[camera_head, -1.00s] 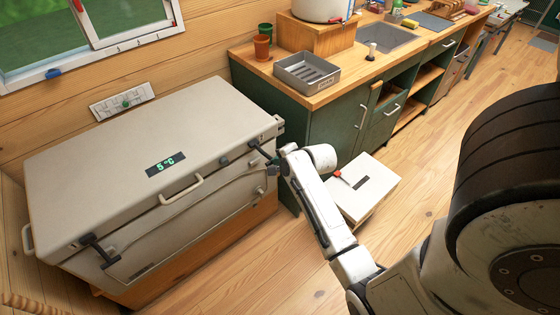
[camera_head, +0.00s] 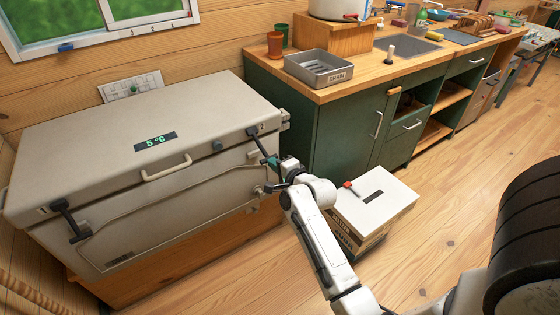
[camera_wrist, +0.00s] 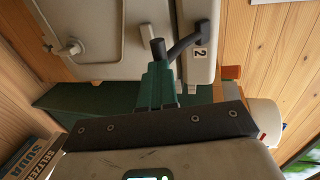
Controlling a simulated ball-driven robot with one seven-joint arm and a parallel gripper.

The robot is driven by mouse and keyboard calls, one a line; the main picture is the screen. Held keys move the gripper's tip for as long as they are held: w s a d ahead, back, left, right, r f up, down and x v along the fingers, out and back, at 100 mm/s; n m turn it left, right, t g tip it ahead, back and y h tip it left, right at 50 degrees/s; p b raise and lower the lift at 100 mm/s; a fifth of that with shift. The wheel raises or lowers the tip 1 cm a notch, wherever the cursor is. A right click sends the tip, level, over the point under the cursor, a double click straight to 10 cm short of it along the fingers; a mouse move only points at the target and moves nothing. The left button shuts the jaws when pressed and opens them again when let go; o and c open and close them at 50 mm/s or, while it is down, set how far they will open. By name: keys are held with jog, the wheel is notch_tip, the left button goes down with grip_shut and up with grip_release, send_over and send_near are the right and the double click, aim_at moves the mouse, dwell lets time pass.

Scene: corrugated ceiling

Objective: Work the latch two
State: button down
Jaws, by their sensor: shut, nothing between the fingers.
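The pale cooler box (camera_head: 110,130) stands at the left with its lid down and a green 5 °C display. Latch two (camera_head: 259,144) is a black bent lever near the right end of its front. In the wrist view the lever (camera_wrist: 183,45) sits beside a label "2", its round end hanging over my fingertips. My gripper (camera_head: 272,163) is shut and empty at the lever's free end. Its green fingers (camera_wrist: 157,80) show close together in the wrist view, right by that end; I cannot tell if they touch. Another black latch (camera_head: 70,220) is on the left of the front.
A drain tap (camera_wrist: 72,47) sticks out of the cooler front near my gripper. A white-topped box (camera_head: 372,198) stands on the floor right of my arm. The green counter (camera_head: 335,130) with a metal tray (camera_head: 319,76) is behind. Open floor lies to the right.

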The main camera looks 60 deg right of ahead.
jog(key=w+d+f+t+h+b, duration=0.3)
jog(key=w+f+t+b, duration=0.3)
jog(key=b, duration=2.6)
jog(key=shift+w+d+f, duration=0.4)
jog(key=shift+d+f, duration=0.15)
jog(key=shift+f, duration=1.25)
jog(key=shift+w, duration=0.1)
